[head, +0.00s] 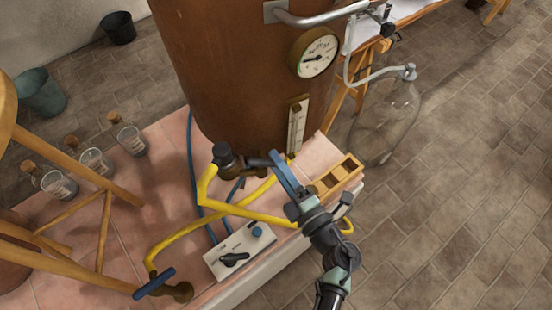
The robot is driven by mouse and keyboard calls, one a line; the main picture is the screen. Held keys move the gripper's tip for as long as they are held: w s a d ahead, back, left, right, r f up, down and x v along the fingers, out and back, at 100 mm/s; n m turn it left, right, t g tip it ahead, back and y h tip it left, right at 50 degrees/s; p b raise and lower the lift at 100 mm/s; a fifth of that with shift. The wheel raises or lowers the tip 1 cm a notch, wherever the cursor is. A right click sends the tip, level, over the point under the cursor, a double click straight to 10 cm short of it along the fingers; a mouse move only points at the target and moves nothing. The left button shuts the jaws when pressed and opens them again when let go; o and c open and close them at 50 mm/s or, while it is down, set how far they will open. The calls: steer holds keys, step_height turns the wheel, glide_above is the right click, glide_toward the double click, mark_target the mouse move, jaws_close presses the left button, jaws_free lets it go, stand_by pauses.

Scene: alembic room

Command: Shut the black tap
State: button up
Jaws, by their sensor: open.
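A black-topped tap fitting (222,154) sits at the foot of the big copper-brown vessel (215,85), with a yellow hose joined to it. A short dark bar runs right from it; whether this is its lever I cannot tell. My gripper (276,162) reaches in from the lower right, its tip close to the end of that bar. My gripper is open. Whether it touches the bar is not clear, and one finger largely hides the area behind it. Another dark tap (384,14) is on the pipe at the top right.
A blue-handled tap (155,282) is at the front left. A white box (240,250) with knobs and a wooden rack (336,175) stand near my gripper. Yellow and blue hoses cross the pink plinth. A glass flask (385,120) is at the right.

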steer(key=shift+w+a, duration=0.3)
steer(key=shift+w, duration=0.25)
jaws_close()
